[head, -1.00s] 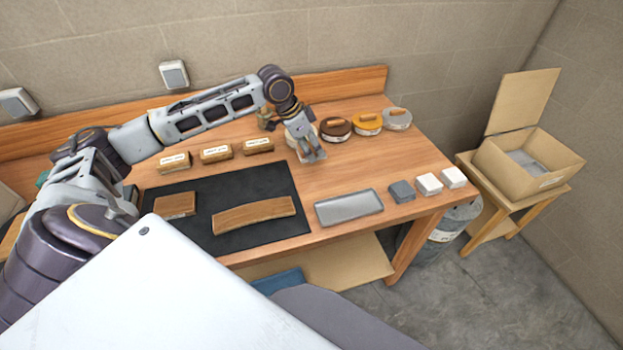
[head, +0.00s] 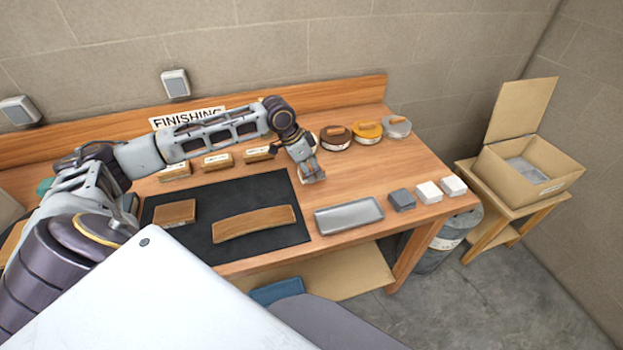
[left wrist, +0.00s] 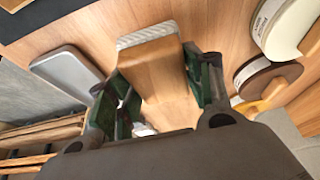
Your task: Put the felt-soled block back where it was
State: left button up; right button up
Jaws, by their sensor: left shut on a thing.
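My left gripper (head: 312,174) is over the bench, between the dark mat and the row of tins. In the left wrist view it (left wrist: 160,95) is shut on the felt-soled block (left wrist: 157,68), a pale wooden block with a whitish ribbed layer on its end. The block sits between the green-padded fingers; in the head view it is mostly hidden by the gripper. A curved wooden lamination (head: 253,223) and a smaller wooden block (head: 174,213) lie on the dark mat (head: 262,184). My right gripper is not in view.
Three labelled wooden blocks (head: 216,161) stand behind the mat. A grey tray (head: 348,215), a grey block (head: 402,199) and two white blocks (head: 428,192) line the front edge. An open carton (head: 530,172) stands on a side table.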

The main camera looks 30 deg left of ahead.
aim_at(312, 187)
pick_arm(q)
jog(key=shift+f, duration=2.45)
jog(key=o, duration=0.9)
jog(key=shift+f, duration=0.1)
jog(key=shift+v, duration=6.15)
jog(key=shift+w, duration=0.1)
